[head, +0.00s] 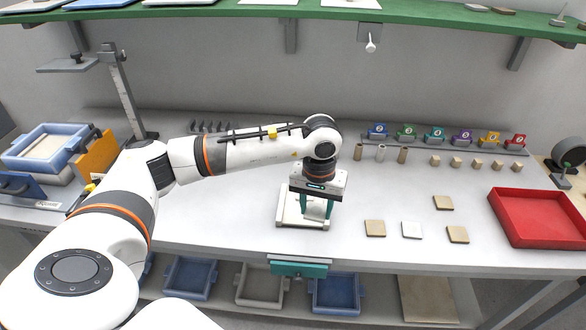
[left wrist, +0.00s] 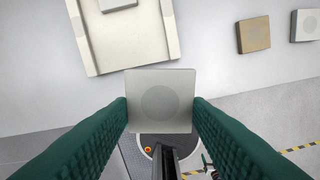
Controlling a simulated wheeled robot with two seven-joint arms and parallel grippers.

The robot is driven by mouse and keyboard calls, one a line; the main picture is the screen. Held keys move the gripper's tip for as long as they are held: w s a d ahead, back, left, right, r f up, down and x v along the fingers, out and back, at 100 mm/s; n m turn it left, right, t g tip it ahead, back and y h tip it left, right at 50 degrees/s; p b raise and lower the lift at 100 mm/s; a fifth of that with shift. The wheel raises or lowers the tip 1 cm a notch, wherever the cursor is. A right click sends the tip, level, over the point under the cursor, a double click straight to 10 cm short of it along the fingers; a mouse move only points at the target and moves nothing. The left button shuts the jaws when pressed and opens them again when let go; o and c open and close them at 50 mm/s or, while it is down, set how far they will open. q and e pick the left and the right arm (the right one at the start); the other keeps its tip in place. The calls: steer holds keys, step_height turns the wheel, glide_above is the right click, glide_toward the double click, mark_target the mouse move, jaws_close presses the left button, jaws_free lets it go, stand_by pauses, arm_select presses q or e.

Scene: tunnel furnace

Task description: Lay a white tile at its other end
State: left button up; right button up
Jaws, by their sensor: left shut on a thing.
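My left gripper (head: 318,207) is shut on a white tile (left wrist: 161,101), which shows between the green fingers in the left wrist view with a faint round mark on its face. The gripper hides the tile in the head view. A cream tray (head: 287,217) lies on the bench just behind and below the gripper; it also shows in the left wrist view (left wrist: 97,55), ahead and left of the held tile. A white piece (left wrist: 117,3) lies on the tray at the top edge of that view. Another white tile (head: 411,230) lies on the bench to the right. My right gripper is out of view.
Tan tiles (head: 375,228) lie around the loose white tile. A red tray (head: 542,218) stands at the right, and numbered coloured holders (head: 435,134) stand behind. A teal drawer-like block (head: 299,269) hangs at the bench's front edge. Bare bench lies between tray and tan tiles.

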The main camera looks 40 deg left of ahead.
arm_select(q)
steer(key=w+a, duration=0.1)
steer(key=a, duration=0.1)
steer(key=w+a+f+n, duration=0.1)
steer(key=a, duration=0.1)
steer(key=w+a+f+n, duration=0.1)
steer(key=w+a, duration=0.1)
steer(key=shift+w, duration=0.1)
steer(key=shift+s+f, duration=0.2)
steer(key=shift+f, duration=0.4)
steer(key=shift+w+f+b, duration=0.1)
steer(key=shift+f+b, duration=0.45)
steer(key=shift+f, duration=0.35)
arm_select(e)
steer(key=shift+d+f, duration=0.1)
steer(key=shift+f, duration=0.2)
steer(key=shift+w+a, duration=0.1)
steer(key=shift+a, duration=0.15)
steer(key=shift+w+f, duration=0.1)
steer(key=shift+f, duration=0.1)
